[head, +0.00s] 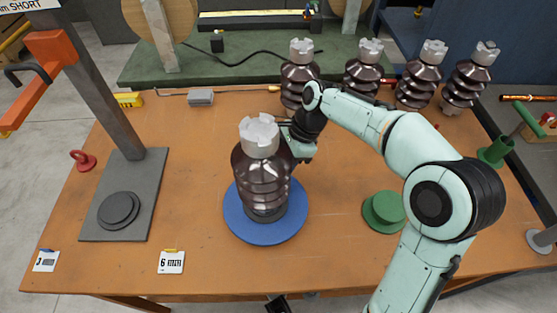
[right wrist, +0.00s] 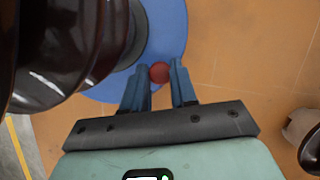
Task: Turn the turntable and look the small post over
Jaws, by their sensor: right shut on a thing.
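The brown ribbed post (head: 262,172) with a pale notched cap stands upright on the blue turntable (head: 240,226) at the table's middle. My right gripper (head: 296,148) is behind the post's right side, its fingers mostly hidden in the head view. In the right wrist view, my right gripper (right wrist: 160,84) is shut on a round red knob (right wrist: 159,72) at the rim of the turntable (right wrist: 172,20). The post (right wrist: 60,45) fills the upper left there, close beside the fingers. A small dark part at the head view's bottom edge may be my left gripper (head: 278,305); its jaws are unclear.
Several similar brown insulators (head: 362,70) stand along the back right. A grey stand (head: 112,212) with an upright column is at the left. A green round piece (head: 384,211) lies right of the turntable. Number cards (head: 171,262) lie along the front edge.

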